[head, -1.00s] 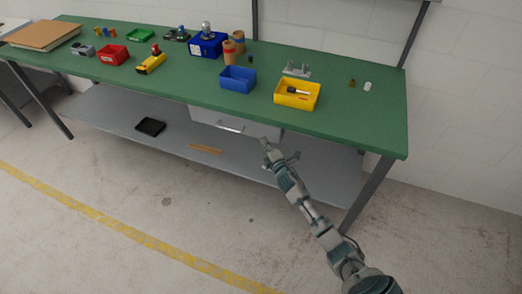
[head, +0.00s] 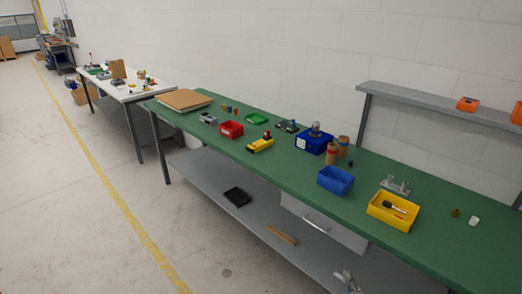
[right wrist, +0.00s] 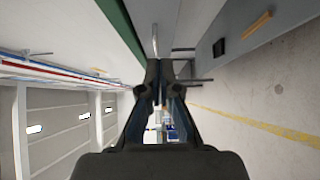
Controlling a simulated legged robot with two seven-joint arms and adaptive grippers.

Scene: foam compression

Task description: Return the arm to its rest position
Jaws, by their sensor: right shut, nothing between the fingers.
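My left gripper is in neither view.
The drawer (head: 325,222) hangs beneath the bench above a grey lower shelf (head: 210,175). A blue bin (head: 335,180) and a yellow bin (head: 393,212) stand on the benchtop. A white table (head: 140,92) stands farther left. The concrete floor at left is clear.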

